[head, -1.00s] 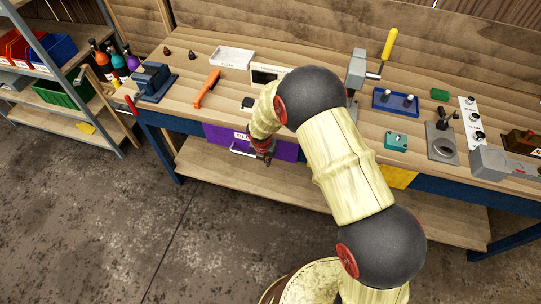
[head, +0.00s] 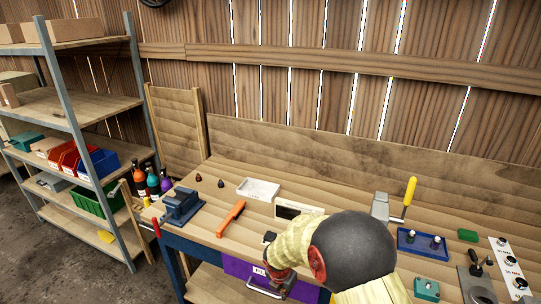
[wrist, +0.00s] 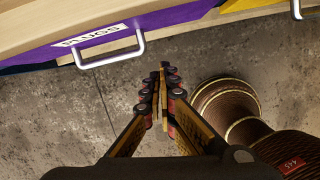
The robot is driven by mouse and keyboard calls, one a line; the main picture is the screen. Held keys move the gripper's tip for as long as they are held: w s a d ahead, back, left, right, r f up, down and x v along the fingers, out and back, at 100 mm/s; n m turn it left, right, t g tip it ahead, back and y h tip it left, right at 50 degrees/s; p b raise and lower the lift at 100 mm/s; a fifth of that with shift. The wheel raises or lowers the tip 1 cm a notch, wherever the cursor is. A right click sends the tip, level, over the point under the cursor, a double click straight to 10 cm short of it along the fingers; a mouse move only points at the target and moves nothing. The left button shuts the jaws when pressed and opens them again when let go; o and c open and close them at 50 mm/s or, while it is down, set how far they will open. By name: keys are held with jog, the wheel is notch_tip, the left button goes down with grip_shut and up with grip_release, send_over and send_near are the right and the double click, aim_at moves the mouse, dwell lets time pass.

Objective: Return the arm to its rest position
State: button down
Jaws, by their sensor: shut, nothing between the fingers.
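My gripper (wrist: 163,95) is shut and empty in the wrist view, its fingertips together above the concrete floor. It is in front of the purple drawer (wrist: 60,40), which has a "PLUGS" label and a metal handle (wrist: 112,52); the fingers are apart from the handle. In the head view my arm reaches up from the bottom right to the bench front, with the wrist near the purple drawer (head: 238,267) and its handle. The fingertips are hard to make out there.
The wooden workbench (head: 330,190) holds a blue vise (head: 182,205), an orange-handled tool (head: 230,218), a white tray (head: 258,189), a blue tray (head: 421,243) and a yellow-handled lever (head: 409,192). A metal shelf (head: 70,110) stands at left. The floor before the bench is open.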

jog(key=s+d+r+m+g, duration=0.1)
jog(key=s+d+r+m, duration=0.1)
jog(key=s+m, duration=0.35)
jog(key=s+d+r+m+g, duration=0.1)
jog(key=s+d+r+m, duration=0.15)
jog(key=s+m, duration=0.35)
jog(key=s+d+r+m+t+b, duration=0.1)
jog(key=s+d+r+m, duration=0.2)
jog(key=s+r+m, duration=0.3)
jog(key=s+d+r+m+t+b, duration=0.1)
jog(key=s+r+m, duration=0.4)
jog(key=r, duration=0.7)
jog(key=s+d+r+m+t+y+b, duration=0.1)
jog(key=s+d+r+m+t, duration=0.2)
jog(key=r, duration=0.6)
jog(key=s+d+m, duration=0.2)
jog(key=s+m, duration=0.1)
jog(key=s, duration=0.1)
jog(key=shift+m, duration=0.35)
jog(key=shift+d, duration=0.1)
